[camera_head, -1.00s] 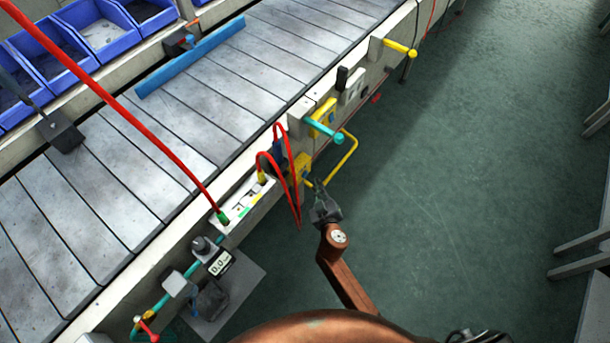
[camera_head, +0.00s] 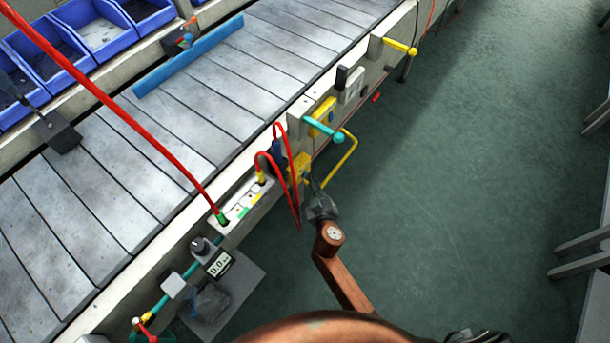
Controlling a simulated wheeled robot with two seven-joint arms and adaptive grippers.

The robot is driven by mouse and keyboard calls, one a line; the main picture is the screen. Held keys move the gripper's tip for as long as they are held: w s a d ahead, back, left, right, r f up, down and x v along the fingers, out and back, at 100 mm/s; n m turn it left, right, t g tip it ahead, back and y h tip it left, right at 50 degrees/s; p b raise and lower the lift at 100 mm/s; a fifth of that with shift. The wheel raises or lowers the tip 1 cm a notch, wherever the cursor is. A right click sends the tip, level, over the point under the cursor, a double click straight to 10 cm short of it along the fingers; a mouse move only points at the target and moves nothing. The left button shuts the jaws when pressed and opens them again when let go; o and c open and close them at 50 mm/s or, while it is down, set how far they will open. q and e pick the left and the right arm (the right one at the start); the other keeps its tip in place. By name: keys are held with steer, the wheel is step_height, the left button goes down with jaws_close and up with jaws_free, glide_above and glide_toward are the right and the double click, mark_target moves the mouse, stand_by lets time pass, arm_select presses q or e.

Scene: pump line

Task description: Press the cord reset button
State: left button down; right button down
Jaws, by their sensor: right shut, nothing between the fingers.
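My right gripper (camera_head: 312,186) comes up from the bottom on its brown arm. It is shut and empty, with its fingertips pointing at the conveyor's side. A small yellow box (camera_head: 301,163) on that side is just beyond the fingertips; I cannot tell whether they touch it. Further along is a larger yellow unit (camera_head: 323,114) with a teal-handled lever (camera_head: 322,129) in front of it. I cannot make out for sure which part is the cord reset button; it may be small or hidden behind the gripper. My left gripper is not in view.
Red hoses (camera_head: 292,185) hang in a loop left of the gripper. A bent yellow rod (camera_head: 346,160) sticks out on its right. The slatted conveyor (camera_head: 150,160) runs diagonally at left.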

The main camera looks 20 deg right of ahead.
steer(key=shift+w+a, duration=0.1)
stand_by(0.7)
steer(key=shift+w+a, duration=0.2)
steer(key=shift+w, duration=0.1)
stand_by(0.5)
steer(key=shift+w+a+b, duration=0.25)
steer(key=shift+w+b, duration=0.1)
steer(key=shift+b, duration=0.1)
stand_by(0.5)
steer(key=shift+s+d, duration=0.5)
steer(key=shift+s, duration=0.2)
steer(key=shift+s+d+p, duration=0.3)
steer(key=shift+s+d, duration=0.5)
steer(key=shift+s, duration=0.2)
steer(key=shift+s+d+p, duration=0.3)
steer(key=shift+s+d, duration=0.45)
steer(key=shift+s, duration=0.2)
